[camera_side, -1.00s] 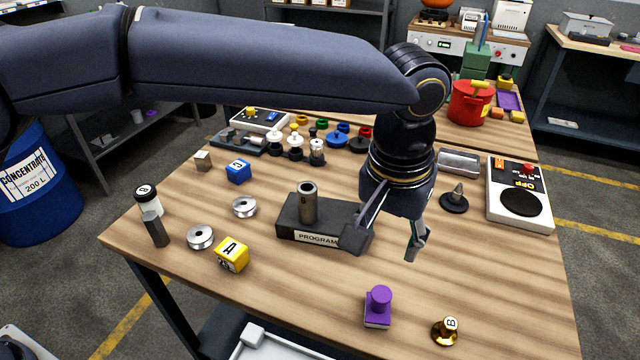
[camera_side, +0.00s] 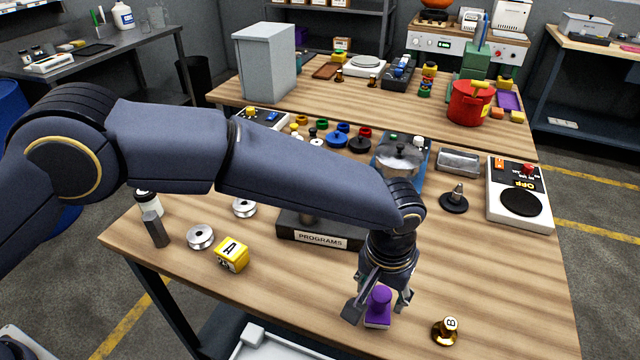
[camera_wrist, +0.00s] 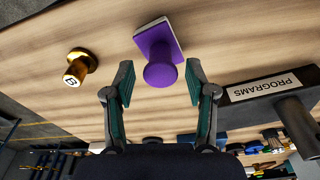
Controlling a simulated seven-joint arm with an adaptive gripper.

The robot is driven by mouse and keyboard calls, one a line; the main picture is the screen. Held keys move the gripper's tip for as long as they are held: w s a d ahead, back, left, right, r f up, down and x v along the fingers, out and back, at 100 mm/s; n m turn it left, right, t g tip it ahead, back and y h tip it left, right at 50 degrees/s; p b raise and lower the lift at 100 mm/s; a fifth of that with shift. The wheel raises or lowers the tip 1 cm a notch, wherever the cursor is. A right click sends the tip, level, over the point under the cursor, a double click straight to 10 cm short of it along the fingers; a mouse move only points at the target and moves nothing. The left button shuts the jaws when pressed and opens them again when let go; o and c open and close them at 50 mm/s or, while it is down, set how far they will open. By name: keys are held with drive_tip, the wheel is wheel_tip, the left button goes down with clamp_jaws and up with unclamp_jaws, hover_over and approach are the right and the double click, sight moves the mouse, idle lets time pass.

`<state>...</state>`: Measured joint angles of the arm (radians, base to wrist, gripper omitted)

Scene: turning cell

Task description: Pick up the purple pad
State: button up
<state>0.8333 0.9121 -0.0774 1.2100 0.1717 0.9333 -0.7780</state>
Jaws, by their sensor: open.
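The purple pad (camera_side: 378,306) stands on the wooden table near its front edge, with a round knob on a squarish base. It also shows in the wrist view (camera_wrist: 160,52), upper middle. My gripper (camera_side: 380,303) is open and points down at the pad. In the side view one finger is left of the pad and the other is to its right and behind. In the wrist view the fingertips (camera_wrist: 160,82) lie either side of the knob, with gaps. I cannot tell whether either finger touches the pad.
The dark PROGRAMS block (camera_side: 320,237) is behind and left. A yellow cube (camera_side: 232,254) and metal spools (camera_side: 200,237) sit further left. The table right of my gripper is mostly clear.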

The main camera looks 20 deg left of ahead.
wheel_tip(320, 180, down, 3)
drive_tip(key=shift+w+r, duration=0.1)
drive_tip(key=shift+w, duration=0.05)
clamp_jaws()
idle(0.4)
